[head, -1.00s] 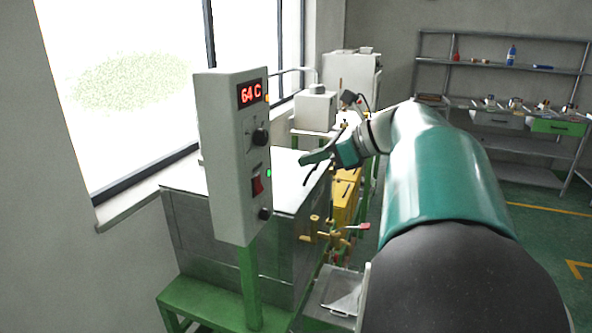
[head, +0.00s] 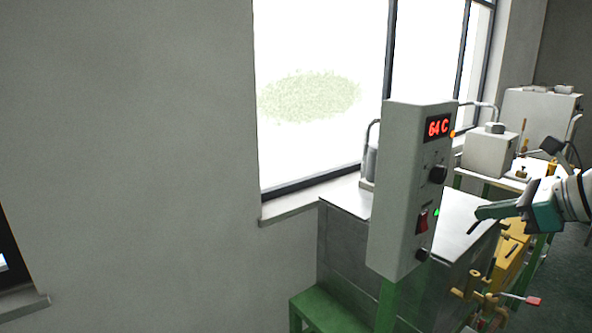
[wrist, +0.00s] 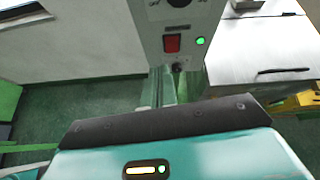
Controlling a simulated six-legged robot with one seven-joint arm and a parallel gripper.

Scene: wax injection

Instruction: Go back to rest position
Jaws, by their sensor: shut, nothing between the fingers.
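My gripper (head: 478,222) is at the right of the head view, in front of the metal-topped wax machine, with its fingers pointing left. It looks shut and holds nothing. The grey control box (head: 408,190) stands left of it on a green post and reads 64 C in red. The box has black knobs, a red switch (head: 422,220) and a lit green lamp. In the wrist view the red switch (wrist: 172,43) and green lamp (wrist: 201,41) are ahead, beyond my teal housing. My fingertips do not show in that view.
The machine's metal top (head: 455,235) lies behind the box, with brass valves (head: 478,288) at its front. A green stand (head: 325,312) is below. White equipment (head: 490,152) stands at the back right. A bare grey wall (head: 130,160) and a window fill the left.

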